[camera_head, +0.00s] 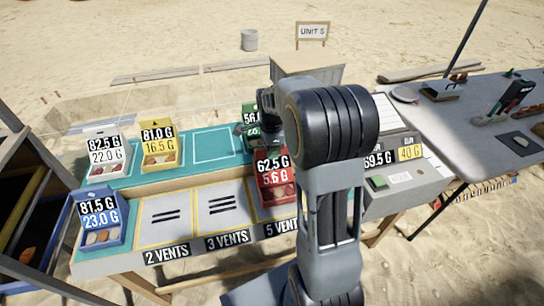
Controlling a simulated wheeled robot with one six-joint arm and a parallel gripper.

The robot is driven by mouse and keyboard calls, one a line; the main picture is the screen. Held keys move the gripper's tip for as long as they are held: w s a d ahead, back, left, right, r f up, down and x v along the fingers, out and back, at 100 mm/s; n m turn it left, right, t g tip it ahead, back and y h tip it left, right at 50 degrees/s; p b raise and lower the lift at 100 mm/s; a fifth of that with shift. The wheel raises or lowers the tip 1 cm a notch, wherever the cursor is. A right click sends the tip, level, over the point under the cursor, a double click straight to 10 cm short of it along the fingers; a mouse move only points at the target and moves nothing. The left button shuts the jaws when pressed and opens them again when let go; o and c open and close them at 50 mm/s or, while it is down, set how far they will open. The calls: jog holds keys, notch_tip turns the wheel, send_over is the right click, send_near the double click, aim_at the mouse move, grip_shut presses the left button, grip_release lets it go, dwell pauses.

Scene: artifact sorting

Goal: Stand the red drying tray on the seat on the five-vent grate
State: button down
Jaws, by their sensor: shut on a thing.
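The red drying tray (278,194), with a card reading 62.5 G over 5.6 G and brownish pieces in it, is upright at the five-vent place, behind the "5 VENTS" label (280,227). It covers most of that grate, and my arm hides its right side. I cannot tell if its base rests fully on the seat. My gripper (268,138) shows only as a dark part just above and behind the tray's card, mostly hidden by my arm. It is shut on the red tray; its fingertips are not clearly visible.
The two-vent (153,222) and three-vent (238,209) grates are empty. A blue tray (85,238) stands at the left end. White (97,172), yellow (171,166) and green (250,139) trays stand on the teal back strip. A scale box (405,193) is at right.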

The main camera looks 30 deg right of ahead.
aim_at(276, 175)
jog(key=shift+f, duration=1.6)
jog(key=c, duration=1)
grip_release()
